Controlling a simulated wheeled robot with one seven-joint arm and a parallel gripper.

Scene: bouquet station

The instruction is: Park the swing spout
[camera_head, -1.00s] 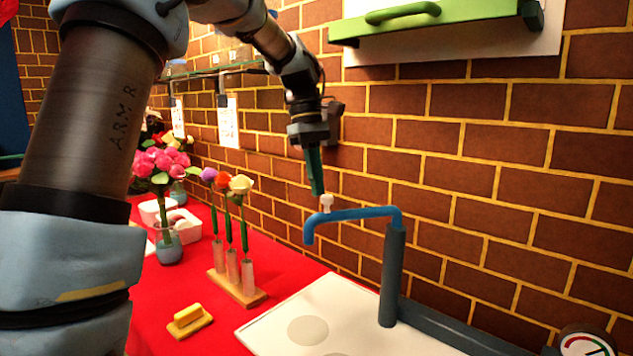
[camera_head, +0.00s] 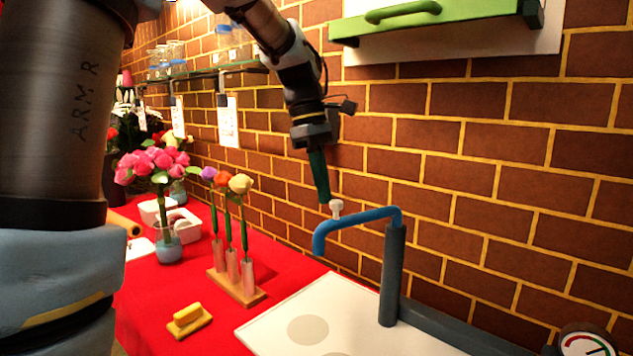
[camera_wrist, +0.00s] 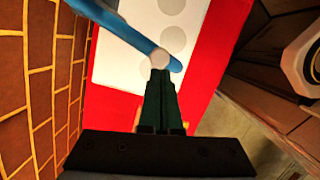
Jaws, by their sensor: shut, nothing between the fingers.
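The blue swing spout (camera_head: 358,217) reaches left from the top of a grey post (camera_head: 391,275), its end bent down over the white board. A small white knob (camera_head: 337,208) stands upright on the spout near its free end. My gripper (camera_head: 325,200) points down with its green fingers shut, the tips right beside the knob in the head view. In the wrist view the shut fingers (camera_wrist: 158,75) end at the white knob (camera_wrist: 160,59) on the blue spout (camera_wrist: 135,38). I cannot tell for sure whether they touch it.
A white board with grey discs (camera_head: 307,330) lies under the spout. A wooden stand (camera_head: 236,287) with several flowers and a yellow block (camera_head: 188,319) sit on the red table. A brick wall is close behind. A green-handled panel (camera_head: 430,22) hangs above, and a gauge (camera_head: 586,343) is at lower right.

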